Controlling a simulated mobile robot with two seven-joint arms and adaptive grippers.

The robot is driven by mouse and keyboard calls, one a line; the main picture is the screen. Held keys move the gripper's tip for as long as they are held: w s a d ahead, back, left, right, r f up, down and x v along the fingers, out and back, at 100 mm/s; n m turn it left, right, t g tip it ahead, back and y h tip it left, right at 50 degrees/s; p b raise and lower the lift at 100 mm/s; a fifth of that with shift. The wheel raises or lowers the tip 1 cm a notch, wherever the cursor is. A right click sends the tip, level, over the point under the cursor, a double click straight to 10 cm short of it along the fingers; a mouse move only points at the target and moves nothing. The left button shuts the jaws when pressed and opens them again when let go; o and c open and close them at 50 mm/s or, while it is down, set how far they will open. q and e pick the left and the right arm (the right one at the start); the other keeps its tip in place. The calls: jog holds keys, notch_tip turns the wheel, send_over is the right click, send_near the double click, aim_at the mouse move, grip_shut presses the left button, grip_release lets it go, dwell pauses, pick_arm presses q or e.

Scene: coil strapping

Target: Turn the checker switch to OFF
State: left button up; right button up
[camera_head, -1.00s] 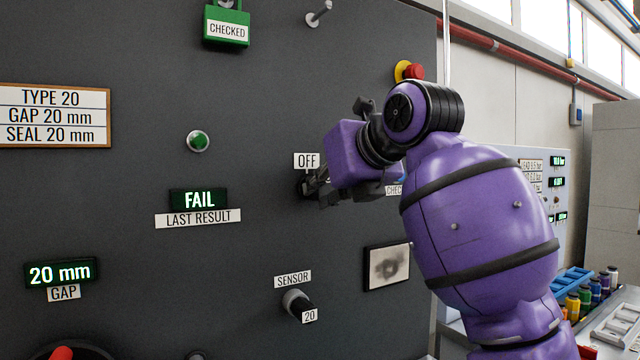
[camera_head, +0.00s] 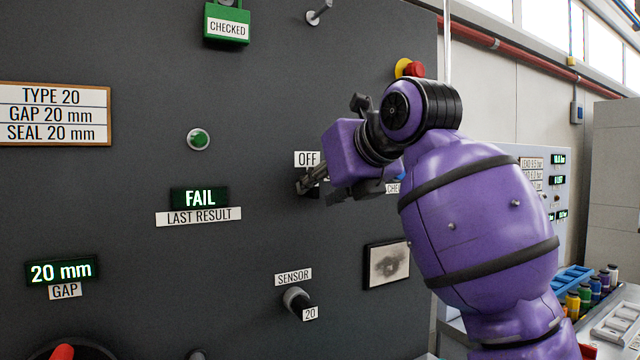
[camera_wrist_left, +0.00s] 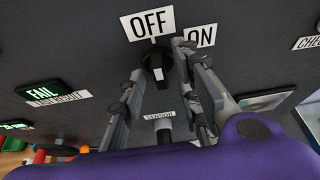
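The checker switch is a dark knob (camera_wrist_left: 156,66) below the OFF label (camera_wrist_left: 147,23) and the ON label (camera_wrist_left: 200,36) in the left wrist view. A pale mark shows on its lower part; I cannot tell for sure which label it points to. My left gripper (camera_wrist_left: 163,72) is open, with one finger on each side of the knob. Whether the fingers touch it is unclear. In the head view my left gripper (camera_head: 312,183) is at the panel just below the OFF label (camera_head: 307,159), and hides the knob. My right gripper is in neither view.
The sensor knob (camera_head: 297,302) sits below on the dark panel (camera_head: 120,200). A FAIL display (camera_head: 199,199) and green button (camera_head: 199,139) are at left. A red emergency button (camera_head: 414,69) is above my wrist, and a framed plate (camera_head: 387,264) below it.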

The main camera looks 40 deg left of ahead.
pick_arm(q)
jog(key=v, duration=1.2)
dwell(0.4)
